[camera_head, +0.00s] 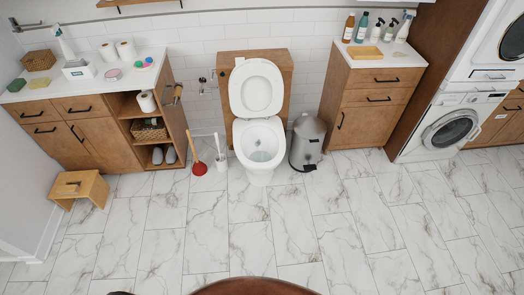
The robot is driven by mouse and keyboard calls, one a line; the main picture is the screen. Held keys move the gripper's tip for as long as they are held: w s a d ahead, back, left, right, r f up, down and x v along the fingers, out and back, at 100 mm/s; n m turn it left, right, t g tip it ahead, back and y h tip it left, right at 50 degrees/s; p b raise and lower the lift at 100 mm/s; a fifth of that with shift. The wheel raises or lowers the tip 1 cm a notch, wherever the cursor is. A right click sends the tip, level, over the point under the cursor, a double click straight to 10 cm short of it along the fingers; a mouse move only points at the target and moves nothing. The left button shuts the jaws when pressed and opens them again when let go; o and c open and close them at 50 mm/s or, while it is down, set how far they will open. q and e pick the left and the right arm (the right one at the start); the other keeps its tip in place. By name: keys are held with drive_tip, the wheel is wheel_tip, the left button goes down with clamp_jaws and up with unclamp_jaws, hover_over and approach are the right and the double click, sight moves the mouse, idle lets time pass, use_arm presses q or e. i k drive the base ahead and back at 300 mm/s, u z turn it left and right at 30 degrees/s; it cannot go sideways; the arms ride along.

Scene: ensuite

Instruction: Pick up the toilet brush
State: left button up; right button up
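The toilet brush (219,148) stands on the floor just left of the toilet (261,137). Its thin white handle points up, and its lower end is in a small white holder (222,164). A plunger (199,168) with a red cup and a light wooden handle stands close to its left. The toilet's lid is up and its bowl is open. Neither of my grippers is in view.
A grey pedal bin (307,142) stands right of the toilet. A wooden cabinet (90,125) is at the left, with a wooden stool (77,188) before it. Another cabinet (372,98) and a washing machine (450,130) are at the right. The marble floor (230,235) in front is clear.

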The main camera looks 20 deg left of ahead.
sight(216, 136)
drive_tip(key=z, duration=0.45)
drive_tip(key=i, duration=1.6)
drive_tip(key=u, duration=0.45)
